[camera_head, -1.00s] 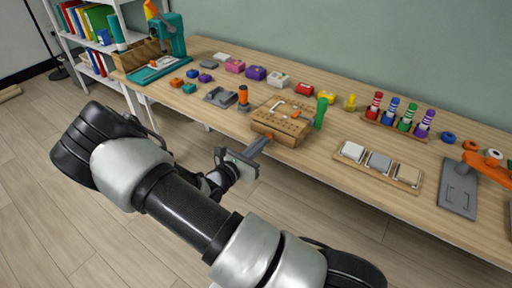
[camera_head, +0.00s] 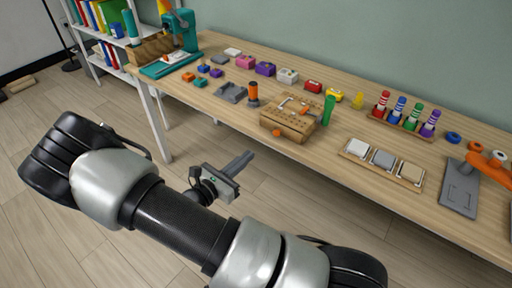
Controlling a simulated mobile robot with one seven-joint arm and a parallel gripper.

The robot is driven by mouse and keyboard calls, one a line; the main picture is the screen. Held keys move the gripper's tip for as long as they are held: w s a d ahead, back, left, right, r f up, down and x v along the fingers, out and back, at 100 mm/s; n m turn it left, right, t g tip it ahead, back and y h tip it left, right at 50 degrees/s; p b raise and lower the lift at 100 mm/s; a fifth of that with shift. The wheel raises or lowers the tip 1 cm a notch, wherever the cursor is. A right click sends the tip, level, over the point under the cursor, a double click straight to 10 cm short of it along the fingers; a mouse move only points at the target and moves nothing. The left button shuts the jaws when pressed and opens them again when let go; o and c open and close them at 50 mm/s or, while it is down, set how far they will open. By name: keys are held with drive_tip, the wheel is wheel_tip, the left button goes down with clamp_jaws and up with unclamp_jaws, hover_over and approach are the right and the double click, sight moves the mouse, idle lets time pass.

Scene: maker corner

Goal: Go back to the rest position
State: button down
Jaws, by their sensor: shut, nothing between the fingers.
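My gripper (camera_head: 248,156) is shut and empty. It hangs in front of the long wooden table (camera_head: 350,215), below its front edge, with its fingers pointing up and to the right. It is apart from everything on the table. The closest thing behind it is a wooden block with slots (camera_head: 285,126), with an orange knob (camera_head: 276,133) on its front.
On the table stand a green cylinder (camera_head: 328,110), an orange-handled tool (camera_head: 253,95), a tray of three blocks (camera_head: 383,157), a rack of coloured pegs (camera_head: 405,114) and a grey plate (camera_head: 459,186). A shelf (camera_head: 120,72) is at the left. The floor in front is free.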

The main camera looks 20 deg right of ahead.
drive_tip(key=shift+v, duration=0.85)
drive_tip(key=s+d+r+m+g+y, duration=0.2)
drive_tip(key=s+r+m+g+y, duration=0.3)
drive_tip(key=s+r+m, duration=0.4)
drive_tip(key=s+d+r+m+g+y, duration=0.2)
drive_tip(key=s+r+m+g+y, duration=0.2)
drive_tip(key=s+r+m+y, duration=0.45)
drive_tip(key=s+a+r+m+t+p, duration=0.1)
drive_tip(key=r+m+t+p, duration=0.1)
drive_tip(key=r+p, duration=0.8)
drive_tip(key=s+a+r+m+t+p, duration=0.1)
drive_tip(key=r+m+p, duration=0.4)
drive_tip(key=r+p, duration=0.5)
wheel_tip(320, 180, up, 9)
drive_tip(key=shift+s+a+f+t+y, duration=0.2)
drive_tip(key=shift+a+t+y, duration=0.35)
drive_tip(key=shift+t, duration=0.35)
